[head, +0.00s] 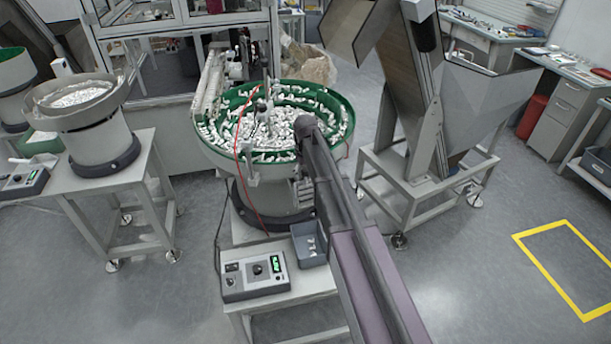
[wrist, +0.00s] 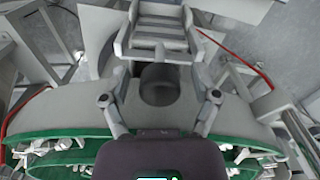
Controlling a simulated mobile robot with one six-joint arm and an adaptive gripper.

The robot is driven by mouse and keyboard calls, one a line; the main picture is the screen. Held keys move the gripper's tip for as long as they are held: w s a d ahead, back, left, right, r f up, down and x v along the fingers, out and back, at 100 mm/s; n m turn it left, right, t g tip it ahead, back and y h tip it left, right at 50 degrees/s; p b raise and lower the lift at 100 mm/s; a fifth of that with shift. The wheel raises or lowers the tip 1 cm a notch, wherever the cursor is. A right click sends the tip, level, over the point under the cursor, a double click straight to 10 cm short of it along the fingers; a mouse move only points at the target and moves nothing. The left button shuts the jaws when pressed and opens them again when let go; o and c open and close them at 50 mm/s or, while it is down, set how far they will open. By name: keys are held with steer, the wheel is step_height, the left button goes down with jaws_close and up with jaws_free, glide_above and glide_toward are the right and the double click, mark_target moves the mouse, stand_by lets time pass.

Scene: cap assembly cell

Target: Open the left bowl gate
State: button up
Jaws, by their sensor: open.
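A green-lined bowl (head: 337,103) full of small white parts stands in the middle of the head view; its rim (wrist: 70,138) crosses the wrist view. A grey slotted chute (wrist: 158,38) sticks out from its outer side, with a dark round-ended piece (wrist: 160,84) at its inner end, perhaps the gate. My gripper (wrist: 160,98) is open and empty, its fingers either side of that piece, apart from it. A second, grey bowl (head: 84,117) stands at the left. I cannot tell which bowl the task means.
A control box (head: 255,273) with a green display and a small dark bin (head: 309,244) sit on the stand below the green bowl. A red hose (head: 237,165) hangs over its side. A hopper frame (head: 440,180) stands at right.

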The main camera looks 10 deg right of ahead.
jaws_close()
steer(key=shift+r+p, duration=2.45)
jaws_free()
steer(key=shift+f, duration=0.25)
